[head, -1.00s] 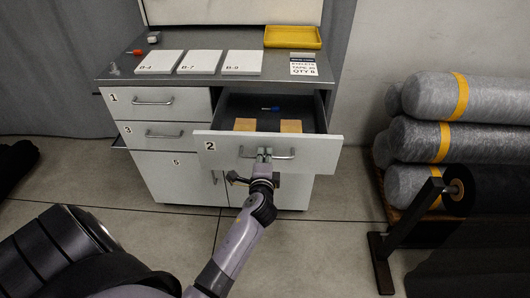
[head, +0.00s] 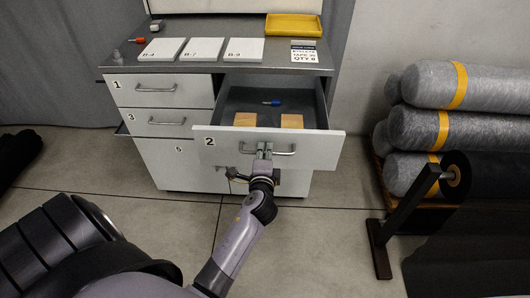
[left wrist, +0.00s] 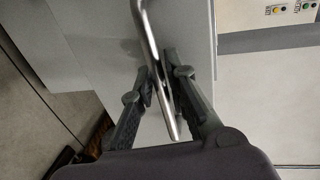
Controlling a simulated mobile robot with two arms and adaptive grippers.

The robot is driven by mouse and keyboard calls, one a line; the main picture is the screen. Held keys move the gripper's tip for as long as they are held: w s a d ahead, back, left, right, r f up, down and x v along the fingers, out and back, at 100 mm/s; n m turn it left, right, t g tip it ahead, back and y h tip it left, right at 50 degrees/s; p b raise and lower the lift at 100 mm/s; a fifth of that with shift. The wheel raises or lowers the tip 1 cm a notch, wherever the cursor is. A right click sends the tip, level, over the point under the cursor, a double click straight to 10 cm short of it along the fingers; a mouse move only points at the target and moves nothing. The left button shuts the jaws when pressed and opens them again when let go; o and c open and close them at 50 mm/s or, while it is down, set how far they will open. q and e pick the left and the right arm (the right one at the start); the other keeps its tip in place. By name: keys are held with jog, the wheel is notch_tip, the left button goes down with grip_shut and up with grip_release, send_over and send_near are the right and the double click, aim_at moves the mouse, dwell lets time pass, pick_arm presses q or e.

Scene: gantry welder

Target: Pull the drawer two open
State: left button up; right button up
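Drawer two (head: 222,149), a light grey front marked "2", stands pulled out from the cabinet's upper right. Its inside shows, with two tan blocks (head: 245,119) (head: 291,121) and a small blue item (head: 272,103). Its metal bar handle (head: 284,153) is on the front; in the left wrist view the bar (left wrist: 158,60) runs between the fingers. My left gripper (head: 264,150) is shut on this handle; its fingers (left wrist: 161,78) lie on both sides of the bar. My right gripper is not seen.
The cabinet top holds white cards (head: 203,49), a yellow tray (head: 293,25) and a label card (head: 304,52). Grey rolls (head: 450,130) and a black stand (head: 379,250) are at right. Floor (head: 320,235) before the drawer is clear.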

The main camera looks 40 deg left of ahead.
pick_arm(q)
jog(key=shift+o, duration=1.3)
jog(key=shift+s+d, duration=0.1)
jog(key=v, duration=0.7)
jog(key=shift+s, duration=0.15)
